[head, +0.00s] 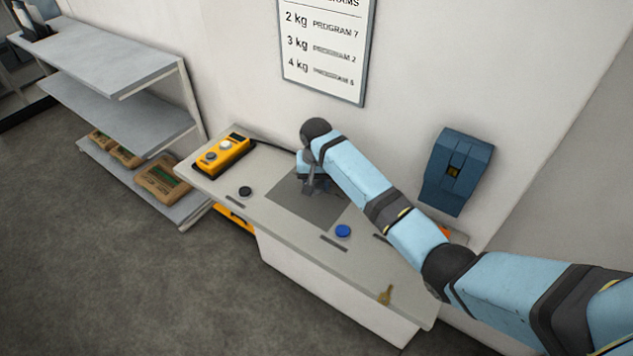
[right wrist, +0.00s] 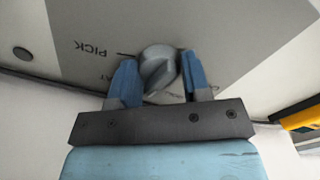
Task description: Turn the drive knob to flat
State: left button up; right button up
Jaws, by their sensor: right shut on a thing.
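The drive knob (right wrist: 157,66) is a grey round knob with a raised grip ridge, on a grey panel in the right wrist view. The word PICK is upside down to its left; below that, letters ending in AT are partly covered by a finger, and another label is mostly hidden. My right gripper (right wrist: 158,82) has its blue fingers on both sides of the knob and is shut on it. In the head view my right gripper (head: 313,187) is over the dark grey panel (head: 290,205), and the knob is hidden there. My left gripper is out of view.
An orange control box (head: 222,155) stands on the bench's left end. A black disc (head: 245,191), a blue disc (head: 343,231) and a brass-coloured piece (head: 385,294) lie on the bench (head: 300,240). A blue box (head: 458,170) and a sign hang on the wall. Shelves (head: 120,110) stand left.

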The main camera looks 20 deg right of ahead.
jog(key=m, duration=0.5)
jog(key=shift+m, duration=0.3)
dwell(0.4)
jog(key=o, duration=0.9)
jog(key=shift+w, duration=0.1)
jog(key=shift+o, duration=0.2)
notch_tip(320, 180, up, 14)
jog(key=shift+f, duration=0.15)
